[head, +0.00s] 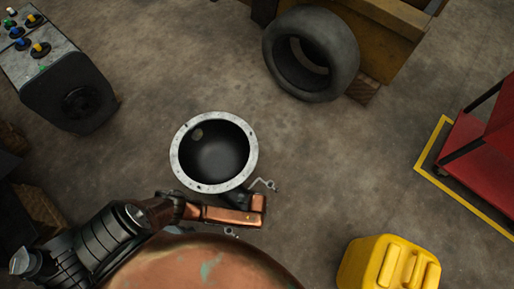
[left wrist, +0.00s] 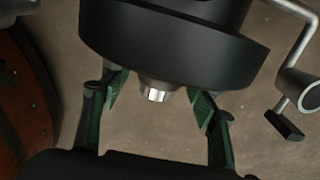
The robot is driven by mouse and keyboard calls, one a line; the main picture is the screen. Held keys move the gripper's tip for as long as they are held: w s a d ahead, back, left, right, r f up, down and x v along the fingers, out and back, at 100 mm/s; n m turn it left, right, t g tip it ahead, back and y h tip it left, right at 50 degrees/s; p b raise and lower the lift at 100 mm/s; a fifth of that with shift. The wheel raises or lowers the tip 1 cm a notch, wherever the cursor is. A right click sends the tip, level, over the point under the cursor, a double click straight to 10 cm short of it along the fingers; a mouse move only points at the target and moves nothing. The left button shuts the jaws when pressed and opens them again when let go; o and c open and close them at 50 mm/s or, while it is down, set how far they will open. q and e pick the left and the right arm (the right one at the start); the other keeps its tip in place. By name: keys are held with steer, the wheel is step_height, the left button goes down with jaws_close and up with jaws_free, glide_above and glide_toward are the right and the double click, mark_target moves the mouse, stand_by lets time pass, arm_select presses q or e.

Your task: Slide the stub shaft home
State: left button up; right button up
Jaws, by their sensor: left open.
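A short bright metal stub (left wrist: 156,92), which looks like the stub shaft, sticks out of the underside of a dark round housing (left wrist: 175,42) in the left wrist view. My left gripper (left wrist: 158,98) is open, with one green-padded finger on each side of the stub and a gap to both. In the head view the housing, with a pale bolted flange ring (head: 177,158) around a dark hollow, appears in the middle. My left arm comes in from the lower left; its fingers are hidden there. My right gripper is not in view.
A bent crank handle (left wrist: 296,82) stands close beside the housing, also seen in the head view (head: 263,184). A yellow jerrycan (head: 388,264), a tyre (head: 345,42), a control box (head: 62,85) and a red cart (head: 485,140) stand around. Bare floor separates them.

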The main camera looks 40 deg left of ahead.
arm_select(q)
step_height(320, 180, up, 11)
steer(key=shift+r, duration=0.15)
stand_by(0.4)
